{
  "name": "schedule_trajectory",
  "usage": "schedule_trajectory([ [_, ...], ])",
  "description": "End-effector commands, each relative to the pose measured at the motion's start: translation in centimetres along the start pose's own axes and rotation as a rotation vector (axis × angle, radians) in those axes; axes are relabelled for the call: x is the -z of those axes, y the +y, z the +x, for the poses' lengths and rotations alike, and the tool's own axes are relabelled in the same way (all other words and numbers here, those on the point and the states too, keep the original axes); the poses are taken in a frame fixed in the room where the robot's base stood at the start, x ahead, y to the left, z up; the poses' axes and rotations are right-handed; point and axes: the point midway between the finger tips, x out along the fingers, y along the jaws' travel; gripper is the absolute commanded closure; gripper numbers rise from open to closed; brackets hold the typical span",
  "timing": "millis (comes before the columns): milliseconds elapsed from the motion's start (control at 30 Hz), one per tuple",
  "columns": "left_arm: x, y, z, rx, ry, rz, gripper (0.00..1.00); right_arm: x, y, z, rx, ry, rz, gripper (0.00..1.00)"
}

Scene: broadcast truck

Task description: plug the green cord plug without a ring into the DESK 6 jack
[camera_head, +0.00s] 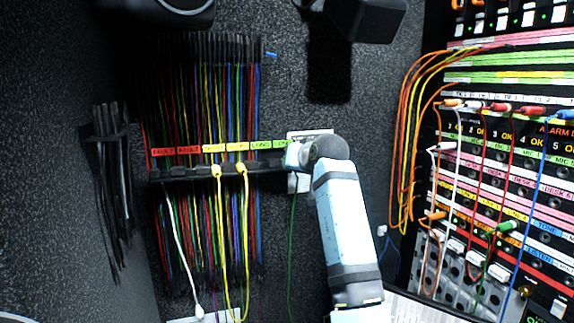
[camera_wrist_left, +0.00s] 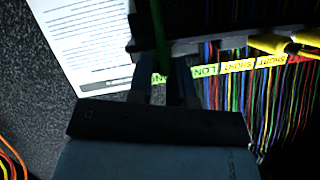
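In the head view, my left gripper (camera_head: 290,154) is at the right end of the cord rack's black bar (camera_head: 225,170), by the green "LONG" labels (camera_head: 261,144). A green cord (camera_head: 292,245) hangs below it; its plug is hidden by the gripper. In the left wrist view, the two dark fingers (camera_wrist_left: 162,85) are apart, with a label strip visible between them. The green cord (camera_wrist_left: 158,22) runs down in line with this gap; I cannot tell whether it lies between them. The jack panel (camera_head: 500,150) is at the right; I cannot pick out DESK 6. My right gripper is not in view.
Two yellow plugs (camera_head: 216,170) sit on the bar left of my gripper. A white plug (camera_head: 199,311) hangs low on its cord. A green plug (camera_head: 507,226) and several other coloured plugs with cords are in the panel. Orange cords (camera_head: 405,140) loop along the panel's left edge.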

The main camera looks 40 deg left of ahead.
Motion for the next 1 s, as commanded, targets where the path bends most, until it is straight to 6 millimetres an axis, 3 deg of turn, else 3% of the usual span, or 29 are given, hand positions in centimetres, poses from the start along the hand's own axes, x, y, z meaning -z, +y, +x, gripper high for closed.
schedule_trajectory([
  [500, 0.0, 0.0, 0.0, 0.001, -0.001, 0.000, 1.00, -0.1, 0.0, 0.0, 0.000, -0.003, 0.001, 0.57],
  [1000, 1.8, -0.7, -0.7, 0.001, 0.000, 0.000, 1.00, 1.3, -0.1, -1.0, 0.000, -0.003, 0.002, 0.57],
])
